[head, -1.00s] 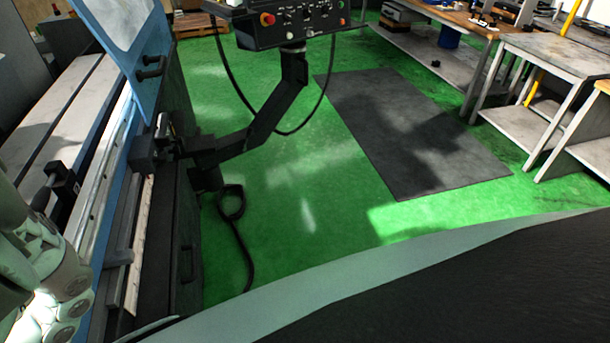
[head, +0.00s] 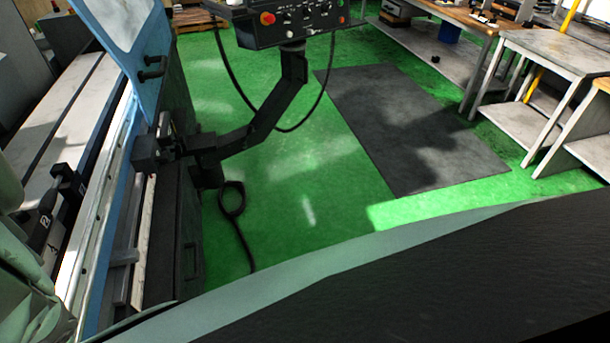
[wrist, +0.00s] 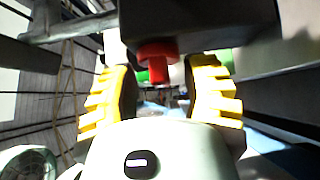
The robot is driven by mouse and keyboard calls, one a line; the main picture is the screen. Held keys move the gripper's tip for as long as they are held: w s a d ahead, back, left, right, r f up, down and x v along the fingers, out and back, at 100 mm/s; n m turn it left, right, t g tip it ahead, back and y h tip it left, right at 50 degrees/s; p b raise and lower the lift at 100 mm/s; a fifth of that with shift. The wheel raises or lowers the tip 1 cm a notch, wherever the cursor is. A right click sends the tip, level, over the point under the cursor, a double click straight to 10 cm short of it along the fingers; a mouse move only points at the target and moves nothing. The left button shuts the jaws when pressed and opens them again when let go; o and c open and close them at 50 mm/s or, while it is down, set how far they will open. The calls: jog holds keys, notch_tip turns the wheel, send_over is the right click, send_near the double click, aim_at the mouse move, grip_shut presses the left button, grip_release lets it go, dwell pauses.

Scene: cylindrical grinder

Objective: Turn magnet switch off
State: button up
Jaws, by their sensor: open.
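My gripper (wrist: 162,85) shows in the wrist view as two yellow stepped fingers, apart with a gap between them. A red round knob (wrist: 157,62) hangs under a black box (wrist: 205,22), near the fingertips in the picture. I cannot tell whether the fingers touch it, and nothing is clearly gripped. In the head view a black control panel (head: 290,24) carries a red knob and several small switches. No switch there can be read as the magnet switch. My pale arm fills the lower left of the head view, and my fingers are not clearly seen there.
The blue-framed grinder (head: 130,50) with its long table (head: 65,120) stands at left. A black jointed bracket (head: 265,120) carries the panel, with a hanging cable. A dark mat (head: 410,130) lies on open green floor. Workbenches (head: 550,50) stand at right.

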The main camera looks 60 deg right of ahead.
jog(key=shift+c, duration=0.3)
grip_shut()
